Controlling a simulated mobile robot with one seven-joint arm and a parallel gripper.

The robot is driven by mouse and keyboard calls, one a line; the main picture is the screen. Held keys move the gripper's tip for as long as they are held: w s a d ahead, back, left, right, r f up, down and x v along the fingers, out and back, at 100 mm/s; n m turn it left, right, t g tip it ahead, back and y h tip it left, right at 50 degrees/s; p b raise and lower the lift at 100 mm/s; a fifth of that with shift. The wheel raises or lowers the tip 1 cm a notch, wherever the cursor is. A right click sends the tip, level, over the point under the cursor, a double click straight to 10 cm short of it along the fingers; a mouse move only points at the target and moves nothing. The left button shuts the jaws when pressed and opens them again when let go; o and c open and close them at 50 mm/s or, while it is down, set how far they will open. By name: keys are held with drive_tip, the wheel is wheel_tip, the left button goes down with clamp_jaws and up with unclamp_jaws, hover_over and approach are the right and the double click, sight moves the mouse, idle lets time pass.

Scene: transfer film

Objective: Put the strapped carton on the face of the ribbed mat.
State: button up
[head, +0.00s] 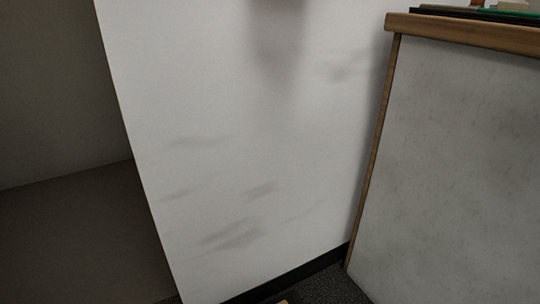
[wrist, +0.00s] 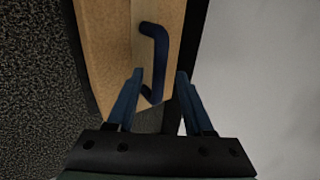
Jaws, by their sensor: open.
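I cannot make out the strapped carton or the ribbed mat for certain in either view. On the counter top at the upper right of the head view is a flat black and green item (head: 490,13), with small brown and cream pieces above it, cut off by the frame. I cannot tell what these are. My gripper (wrist: 159,72) shows in the wrist view with its two blue fingers apart. It holds nothing that I can see. A dark blue bar handle (wrist: 160,50) on a wooden panel (wrist: 115,40) appears beyond the fingertips.
A counter with a wooden edge (head: 460,33) and a pale grey side (head: 450,160) stands at the right. A white wall (head: 230,120) with a black skirting fills the middle. Dark floor lies at the left of the head view. Speckled dark carpet (wrist: 35,90) shows in the wrist view.

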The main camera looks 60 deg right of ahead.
drive_tip(key=p+v, duration=0.7)
drive_tip(key=v, duration=0.4)
drive_tip(key=shift+r, duration=0.25)
drive_tip(key=w+d+r+n+t+h, duration=0.1)
drive_tip(key=w+r+n+t+h, duration=0.3)
drive_tip(key=w+r, duration=0.95)
drive_tip(key=w+a+r+n+t+y, duration=0.1)
drive_tip(key=w+a+r+n+t, duration=0.3)
drive_tip(key=r, duration=0.7)
drive_tip(key=w+a+r+n+t, duration=0.1)
drive_tip(key=w+a+r+n, duration=0.4)
drive_tip(key=r, duration=0.6)
drive_tip(key=w+a+r+n+t+y, duration=0.1)
drive_tip(key=a+r+n+t, duration=0.1)
drive_tip(key=a+r, duration=0.35)
drive_tip(key=a+r+n+t+y, duration=0.1)
drive_tip(key=a+r+t, duration=0.15)
drive_tip(key=r, duration=0.65)
drive_tip(key=w+a+r+n+t+y, duration=0.1)
drive_tip(key=a+r+n+t, duration=0.1)
drive_tip(key=a+r, duration=0.35)
drive_tip(key=s+a+r+n+t+y, duration=0.2)
drive_tip(key=s+a+r, duration=0.3)
drive_tip(key=r, duration=0.4)
drive_tip(key=s+a+r+n+t+y, duration=0.2)
drive_tip(key=s+a+r+n+t, duration=0.2)
drive_tip(key=r, duration=0.5)
drive_tip(key=shift+s+a+n, duration=0.4)
drive_tip(key=shift+s+a, duration=0.6)
drive_tip(key=shift+s, duration=0.1)
